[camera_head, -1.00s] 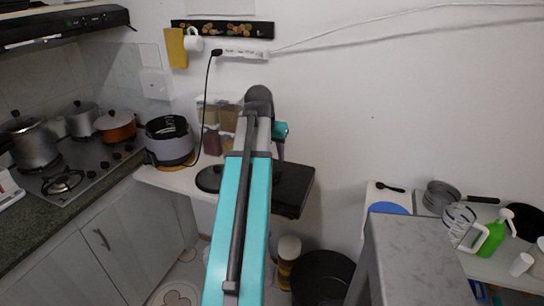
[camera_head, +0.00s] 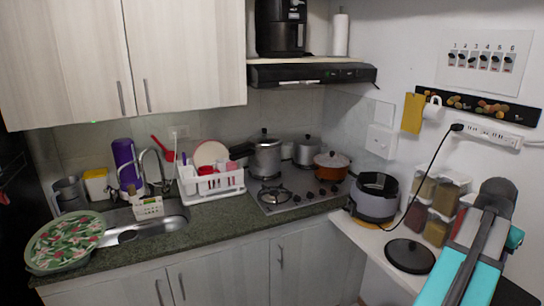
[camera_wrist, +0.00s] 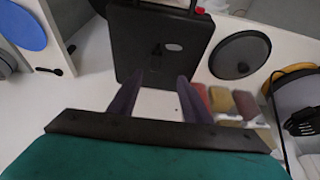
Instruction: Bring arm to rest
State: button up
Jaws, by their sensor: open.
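My teal and grey arm (camera_head: 468,262) reaches in from the lower right in the head view, beside the spice dispensers (camera_head: 437,193). The gripper's fingers are hidden in that view. In the wrist view my gripper (camera_wrist: 154,92) shows two dark fingers spread apart with nothing between them. The fingers point over the white counter toward a black flat case (camera_wrist: 155,45). The spice dispensers, with red and yellowish contents, also show in the wrist view (camera_wrist: 222,101), right of the fingers and apart from them.
A round black lid (camera_head: 410,256) lies on the white counter, left of my arm. A grey rice cooker (camera_head: 376,198) stands behind it, with a black cord rising to a power strip (camera_head: 493,135). The stove (camera_head: 297,190) holds several pots. A dish rack (camera_head: 211,183) stands by the sink.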

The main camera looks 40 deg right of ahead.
jog(key=w+a+f+n+y, duration=0.15)
jog(key=w+a+f, duration=0.25)
jog(key=w+f, duration=0.5)
jog(key=w+a+f+n+y, duration=0.1)
jog(key=w+a+f+n, duration=0.35)
jog(key=w, duration=0.95)
jog(key=w+a+f+n+y+b, duration=0.1)
jog(key=w+a+f+n, duration=0.1)
jog(key=w+a+f, duration=0.7)
jog(key=w+a+f+n+y+b, duration=0.1)
jog(key=w+a+f, duration=0.3)
jog(key=a+f, duration=0.75)
jog(key=s+a+f+n+g, duration=0.1)
jog(key=a+f+n, duration=0.1)
jog(key=a+f, duration=0.45)
jog(key=s+a+f+n+g, duration=0.15)
jog(key=a+f, duration=0.25)
jog(key=a, duration=0.6)
jog(key=a+f+n+g, duration=0.1)
jog(key=a+f+n, duration=0.1)
jog(key=a+f, duration=0.45)
jog(key=s+a+f+n+g, duration=0.1)
jog(key=s+a+f+n, duration=0.4)
jog(key=s+a, duration=0.9)
jog(key=shift+s+f+n+b, duration=0.2)
jog(key=shift+f+n+b, duration=0.2)
jog(key=shift+f, duration=1.45)
